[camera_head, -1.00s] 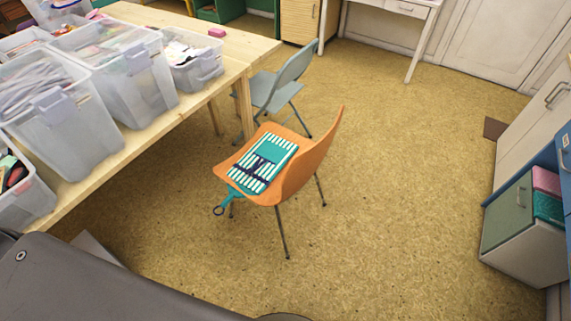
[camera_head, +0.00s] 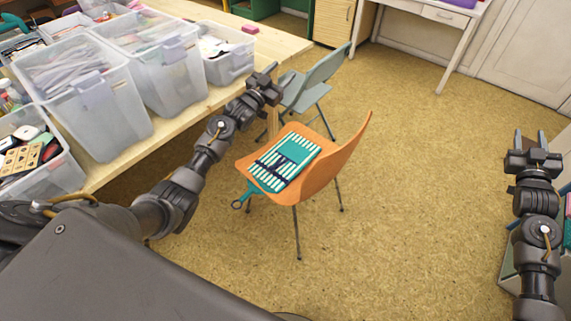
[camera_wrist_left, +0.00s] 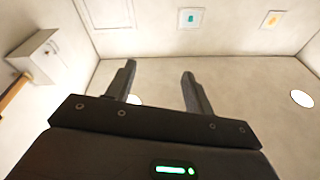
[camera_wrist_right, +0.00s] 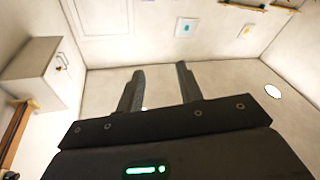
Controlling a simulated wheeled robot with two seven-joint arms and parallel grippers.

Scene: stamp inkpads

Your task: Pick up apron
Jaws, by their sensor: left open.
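The apron (camera_head: 276,174) is a folded teal and white striped cloth with dark straps, lying on the seat of the orange chair (camera_head: 326,172). A teal strap with a loop (camera_head: 242,200) hangs over the seat's front left edge. My left gripper (camera_head: 268,78) is raised above and left of the apron in the head view, open and empty; its spread fingers show in the left wrist view (camera_wrist_left: 158,85). My right gripper (camera_head: 530,142) is at the far right, away from the chair, open and empty; its fingers also show in the right wrist view (camera_wrist_right: 160,85).
A wooden table (camera_head: 110,166) at the left carries several clear plastic bins (camera_head: 91,115). A grey-blue chair (camera_head: 318,82) stands behind the orange chair. A white desk (camera_head: 440,17) is at the back. The floor (camera_head: 425,190) right of the orange chair is clear.

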